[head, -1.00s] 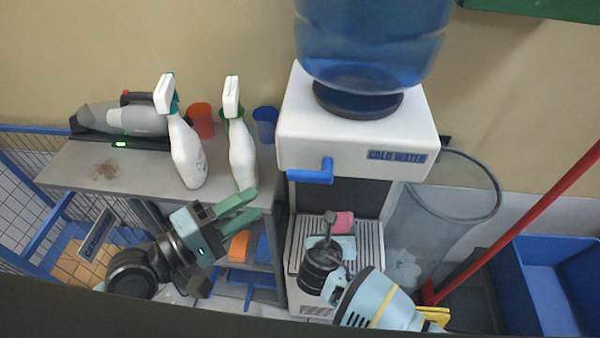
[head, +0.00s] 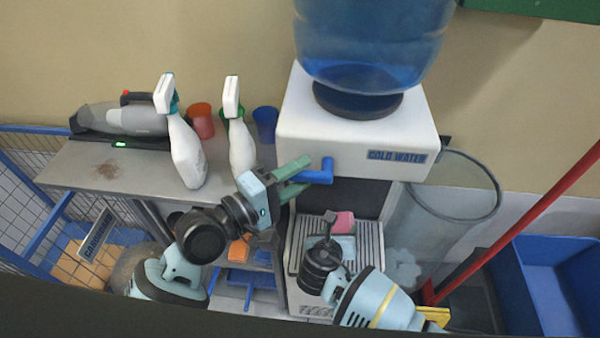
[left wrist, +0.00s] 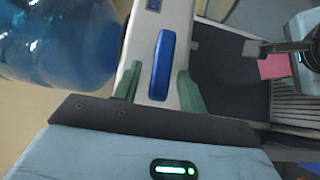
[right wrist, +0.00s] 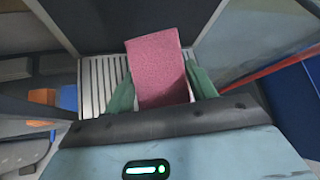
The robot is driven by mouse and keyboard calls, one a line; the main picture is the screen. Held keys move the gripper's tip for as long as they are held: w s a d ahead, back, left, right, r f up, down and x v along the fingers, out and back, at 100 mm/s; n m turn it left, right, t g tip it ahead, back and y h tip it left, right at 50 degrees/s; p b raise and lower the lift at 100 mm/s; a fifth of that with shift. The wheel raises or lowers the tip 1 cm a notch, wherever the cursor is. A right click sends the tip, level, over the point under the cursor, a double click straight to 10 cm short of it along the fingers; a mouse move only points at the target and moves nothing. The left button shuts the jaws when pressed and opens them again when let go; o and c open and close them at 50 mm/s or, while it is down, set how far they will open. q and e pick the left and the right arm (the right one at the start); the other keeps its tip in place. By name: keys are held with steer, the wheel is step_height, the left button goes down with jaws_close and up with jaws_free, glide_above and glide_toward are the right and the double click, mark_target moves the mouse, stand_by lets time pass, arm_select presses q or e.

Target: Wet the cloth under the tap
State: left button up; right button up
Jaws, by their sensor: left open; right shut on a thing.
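The water dispenser (head: 300,135) has a blue tap lever (head: 318,177) on its front. My left gripper (head: 300,175) is open at the lever. In the left wrist view the lever (left wrist: 161,68) lies between the spread green fingers (left wrist: 158,85), with gaps on both sides. My right gripper (right wrist: 161,88) is shut on the pink cloth (right wrist: 158,72), which stands up between its fingers over the drip tray. In the head view the cloth (head: 344,221) sits below and slightly right of the tap, partly hidden by the right wrist. No water stream shows.
The ribbed drip tray (head: 371,245) lies under the tap. White spray bottles (head: 187,153), cups (head: 202,120) and a handheld vacuum (head: 125,120) stand on the shelf to the left. A clear bin (head: 425,225), a red pole (head: 520,218) and a blue tub (head: 560,280) are right.

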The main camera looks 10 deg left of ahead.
arm_select(q)
steer(key=shift+w+d, duration=0.3)
jaws_close()
steer(key=shift+f, duration=0.1)
steer(key=shift+d+f+n+t+h, duration=0.1)
steer(key=shift+f+n+t+h, duration=0.45)
steer(key=shift+n, duration=0.45)
steer(key=shift+r, duration=0.1)
